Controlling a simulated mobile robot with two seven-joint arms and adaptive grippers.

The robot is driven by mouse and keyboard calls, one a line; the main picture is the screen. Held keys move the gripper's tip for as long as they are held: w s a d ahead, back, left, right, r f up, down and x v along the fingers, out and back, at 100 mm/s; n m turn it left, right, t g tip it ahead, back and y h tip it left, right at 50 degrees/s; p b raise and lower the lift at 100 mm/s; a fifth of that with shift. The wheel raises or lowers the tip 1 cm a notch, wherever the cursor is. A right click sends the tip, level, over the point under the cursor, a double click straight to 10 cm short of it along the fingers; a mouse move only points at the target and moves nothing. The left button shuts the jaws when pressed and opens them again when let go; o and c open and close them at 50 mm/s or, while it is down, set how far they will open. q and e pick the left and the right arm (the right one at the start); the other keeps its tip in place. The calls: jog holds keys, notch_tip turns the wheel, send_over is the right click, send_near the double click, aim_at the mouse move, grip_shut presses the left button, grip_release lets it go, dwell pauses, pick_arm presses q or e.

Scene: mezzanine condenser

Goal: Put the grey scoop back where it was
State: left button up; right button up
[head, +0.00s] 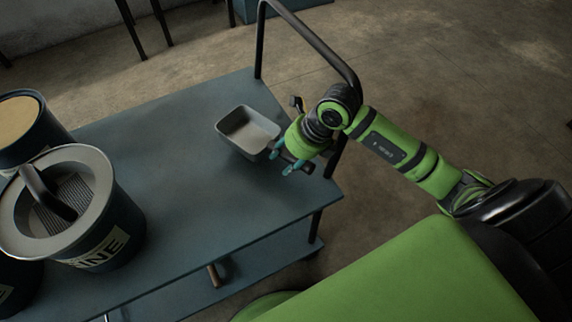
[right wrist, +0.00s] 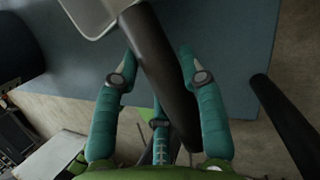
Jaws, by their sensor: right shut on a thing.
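The grey scoop (head: 247,130) has an open, box-shaped pan and a thick dark handle. My right gripper (head: 282,162) is shut on the handle, near the right end of the blue-grey table (head: 185,165). In the right wrist view the dark handle (right wrist: 160,75) runs between the teal fingers, and part of the pale pan (right wrist: 97,15) shows at the top. The pan is over the tabletop; I cannot tell whether it touches it. My left gripper is not in view.
A dark bucket (head: 112,229) with a wide grey rim, a grid and a dark handle inside stands at the table's left. A tin with a yellowish top (head: 17,117) is behind it. A black rail (head: 312,38) rises at the table's right end. The middle tabletop is clear.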

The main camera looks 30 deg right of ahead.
jog(key=shift+w+f, duration=0.15)
jog(key=shift+f, duration=0.4)
notch_tip(320, 180, down, 2)
jog(key=shift+f, duration=0.5)
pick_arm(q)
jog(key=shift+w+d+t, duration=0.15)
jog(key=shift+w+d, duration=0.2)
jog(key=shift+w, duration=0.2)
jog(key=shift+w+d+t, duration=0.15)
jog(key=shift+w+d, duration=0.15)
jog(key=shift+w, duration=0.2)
pick_arm(e)
jog(key=shift+f, duration=0.1)
jog(key=o, duration=1.3)
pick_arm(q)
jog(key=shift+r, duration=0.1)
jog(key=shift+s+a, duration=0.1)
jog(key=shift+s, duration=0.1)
